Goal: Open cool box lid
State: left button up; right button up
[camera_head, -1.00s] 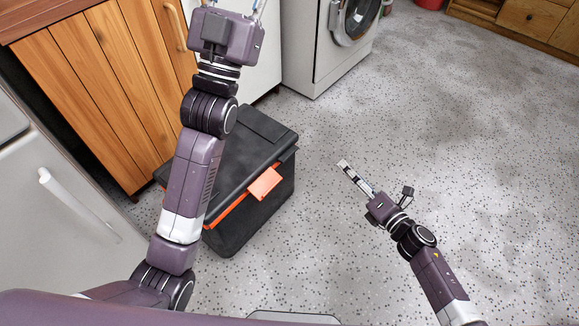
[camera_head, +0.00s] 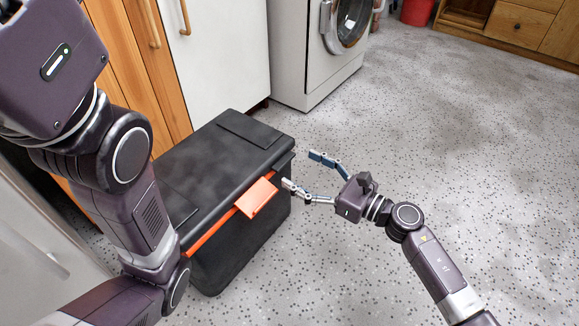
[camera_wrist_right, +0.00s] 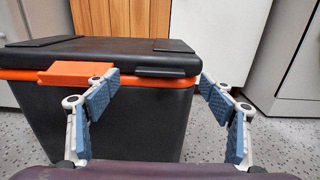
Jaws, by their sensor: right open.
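The cool box (camera_head: 245,250) is black and stands on the floor in front of the cupboards. Its black lid (camera_head: 215,155) is shut. An orange latch (camera_head: 257,198) and an orange strip run along the front, under the lid's edge. My right gripper (camera_head: 303,170) is open and empty, just right of the box, with one fingertip close to the latch. In the right wrist view, its spread fingers (camera_wrist_right: 158,80) face the box front, with the latch (camera_wrist_right: 75,73) at the left finger; contact cannot be told. My left arm fills the left of the head view; its fingers do not show.
Wooden and white cupboards (camera_head: 215,60) stand behind the box. A washing machine (camera_head: 315,50) stands at the back. A white appliance (camera_head: 40,240) is at the left. The speckled floor (camera_head: 450,150) to the right is clear. A red bucket (camera_head: 417,10) is at the far back.

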aim_at(280, 158)
jog(key=shift+b+x, duration=0.5)
jog(key=shift+x, duration=1.6)
jog(key=c, duration=1.7)
